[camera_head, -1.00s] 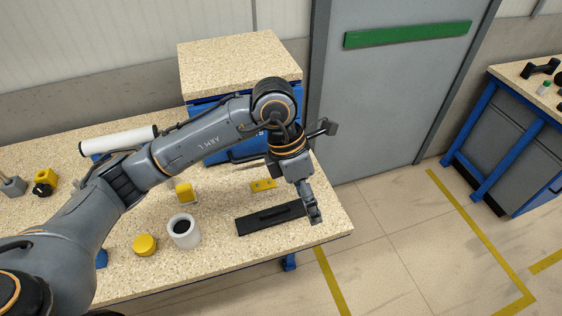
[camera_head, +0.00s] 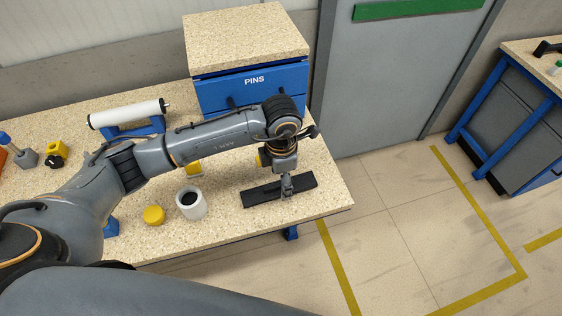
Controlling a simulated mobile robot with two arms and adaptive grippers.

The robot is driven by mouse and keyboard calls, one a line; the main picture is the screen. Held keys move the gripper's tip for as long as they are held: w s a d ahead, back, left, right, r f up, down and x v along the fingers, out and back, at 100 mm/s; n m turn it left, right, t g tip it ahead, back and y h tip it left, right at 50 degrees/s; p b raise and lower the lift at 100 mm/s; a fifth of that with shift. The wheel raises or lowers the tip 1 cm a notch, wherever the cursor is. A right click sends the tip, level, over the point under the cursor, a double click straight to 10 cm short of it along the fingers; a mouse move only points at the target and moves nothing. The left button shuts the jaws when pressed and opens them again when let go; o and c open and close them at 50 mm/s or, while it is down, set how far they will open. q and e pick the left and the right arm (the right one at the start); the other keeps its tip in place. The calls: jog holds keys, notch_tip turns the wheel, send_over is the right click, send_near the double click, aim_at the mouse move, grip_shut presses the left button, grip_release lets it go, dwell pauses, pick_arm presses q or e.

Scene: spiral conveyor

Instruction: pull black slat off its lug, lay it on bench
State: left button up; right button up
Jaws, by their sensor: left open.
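The black slat (camera_head: 262,195) lies flat on the speckled bench (camera_head: 235,220) near its right front corner. It is long and dark, with a raised strip along its top. My left gripper (camera_head: 287,187) points down at the slat, just right of its middle. Its fingers are open at the raised strip; whether they touch it is too small to tell. The gripper hides part of the slat. No lug can be made out. My right gripper is not in view.
A white cup-like cylinder (camera_head: 191,204) and a yellow round piece (camera_head: 154,215) stand left of the slat. A blue PINS drawer box (camera_head: 254,83) is behind. A white roller (camera_head: 128,113) lies on a blue stand at the back left.

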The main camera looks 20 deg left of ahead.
pick_arm(q)
jog(key=shift+f, duration=1.2)
jog(key=c, duration=1.4)
jog(key=shift+r+p, duration=0.85)
jog(key=shift+r, duration=0.35)
jog(key=shift+r+p, duration=1.05)
jog(key=shift+r, duration=0.95)
